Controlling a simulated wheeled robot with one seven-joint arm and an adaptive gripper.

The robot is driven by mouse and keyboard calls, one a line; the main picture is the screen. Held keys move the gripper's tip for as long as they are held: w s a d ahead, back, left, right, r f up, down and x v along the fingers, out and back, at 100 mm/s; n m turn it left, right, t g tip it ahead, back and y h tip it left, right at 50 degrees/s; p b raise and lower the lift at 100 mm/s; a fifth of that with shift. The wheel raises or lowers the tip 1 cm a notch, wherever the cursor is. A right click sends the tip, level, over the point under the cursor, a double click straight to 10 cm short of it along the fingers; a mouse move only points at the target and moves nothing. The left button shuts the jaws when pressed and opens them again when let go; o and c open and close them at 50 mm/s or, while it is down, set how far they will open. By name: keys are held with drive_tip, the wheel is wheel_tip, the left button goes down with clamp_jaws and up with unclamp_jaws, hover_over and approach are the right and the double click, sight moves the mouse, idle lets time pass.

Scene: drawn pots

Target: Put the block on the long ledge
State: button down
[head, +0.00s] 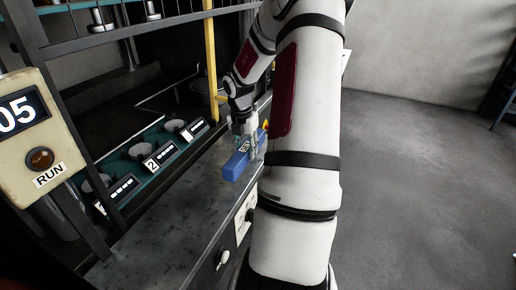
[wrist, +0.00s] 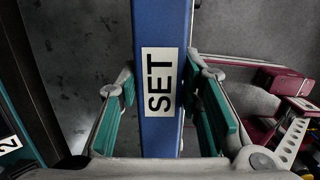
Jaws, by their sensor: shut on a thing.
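A long blue block (head: 234,166) with a white label is at my gripper (head: 246,143), over the right edge of a long grey metal ledge (head: 165,240). In the wrist view the blue block (wrist: 160,30) runs up the middle between the teal finger pads of my gripper (wrist: 163,105), and its label reads SET. My gripper is shut on the block. I cannot tell whether the block touches the ledge or hangs just above it. My arm hides part of the ledge's right side in the head view.
A teal strip with several round cups (head: 173,126) and numbered black tags (head: 161,155) runs along the ledge's left side. A yellow post (head: 210,60) stands behind. A cream RUN box (head: 35,135) is at left. Knobs (head: 222,257) are on the front. Open floor lies right.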

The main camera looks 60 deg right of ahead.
drive_tip(key=w+a, duration=0.1)
drive_tip(key=w, duration=0.1)
drive_tip(key=w+a, duration=0.3)
drive_tip(key=w, duration=0.2)
drive_tip(key=shift+a+f, duration=0.3)
drive_tip(key=shift+f+b, duration=0.35)
drive_tip(key=shift+f, duration=1.4)
drive_tip(key=c, duration=1.1)
unclamp_jaws()
drive_tip(key=shift+f, duration=0.15)
drive_tip(key=r, duration=0.4)
drive_tip(key=a+r, duration=0.1)
drive_tip(key=r, duration=0.3)
drive_tip(key=r+p, duration=0.1)
drive_tip(key=r, duration=0.3)
drive_tip(key=shift+a, duration=0.3)
